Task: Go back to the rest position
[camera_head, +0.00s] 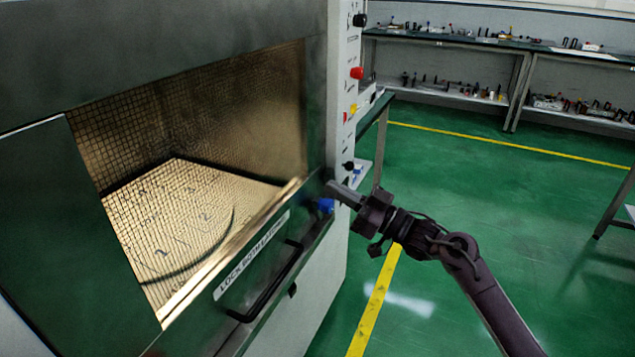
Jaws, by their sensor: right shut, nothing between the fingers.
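My right gripper (343,192) comes in from the lower right on its dark arm. It is shut and empty, with its tip beside the right edge of the microwave generator (330,90), near a blue knob (325,205). I cannot tell whether the tip touches the machine. The chamber (190,190) shows through a large opening, with gold mesh walls and a lit floor. My left gripper is not in view.
A label strip and a black handle (268,285) are on the machine's front below the opening. Red, yellow and black controls (356,73) line its right panel. Shelves (450,90) stand along the back wall.

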